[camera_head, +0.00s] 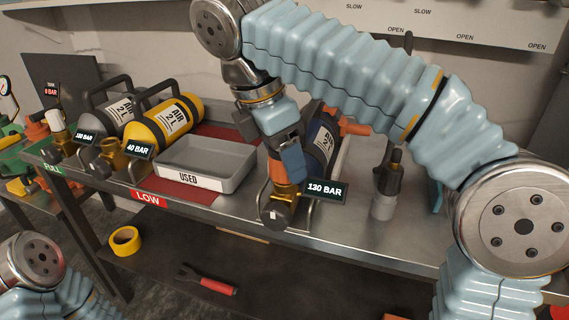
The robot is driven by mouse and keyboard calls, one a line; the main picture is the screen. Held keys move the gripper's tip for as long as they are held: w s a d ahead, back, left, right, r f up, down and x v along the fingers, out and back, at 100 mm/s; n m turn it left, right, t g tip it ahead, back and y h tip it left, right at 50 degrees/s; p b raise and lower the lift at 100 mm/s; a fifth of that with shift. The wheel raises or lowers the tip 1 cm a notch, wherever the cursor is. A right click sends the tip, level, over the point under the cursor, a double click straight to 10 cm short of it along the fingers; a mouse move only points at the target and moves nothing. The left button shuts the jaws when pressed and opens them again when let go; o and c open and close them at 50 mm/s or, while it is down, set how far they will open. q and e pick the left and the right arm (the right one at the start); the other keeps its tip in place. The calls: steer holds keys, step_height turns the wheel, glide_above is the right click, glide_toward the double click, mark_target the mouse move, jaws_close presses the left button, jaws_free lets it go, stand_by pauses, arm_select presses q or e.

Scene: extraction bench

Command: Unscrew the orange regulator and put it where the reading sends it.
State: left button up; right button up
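Orange parts (275,170) of the regulator show at the valve, partly covered by my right gripper (291,165). Its blue fingers are at the regulator from above; whether they are closed on it is hidden. An empty grey tray (188,181) marked USED stands left of it. The bench edge has a green FULL label (52,168) and a red LOW label (149,199). My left gripper is out of view.
A yellow cylinder (172,122) with a 40 BAR display and a grey cylinder (112,112) stand left. Green equipment is at far left. A dark tool (389,175) stands upright at right. A yellow tape roll (125,241) and red-handled tool (207,280) lie below.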

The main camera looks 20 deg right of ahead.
steer(key=c, duration=0.6)
steer(key=n+t, duration=0.1)
steer(key=n, duration=0.3)
steer(key=shift+y, duration=0.3)
steer(key=n+t, duration=0.1)
steer(key=n, duration=0.3)
steer(key=shift+y, duration=0.4)
steer(key=n+y, duration=0.1)
steer(key=n, duration=0.4)
steer(key=shift+n+t, duration=0.3)
steer(key=n+y, duration=0.1)
steer(key=n, duration=0.2)
steer(key=n+y, duration=0.1)
steer(key=n, duration=0.3)
steer(key=o, duration=1.1)
steer(key=shift+o, duration=0.2)
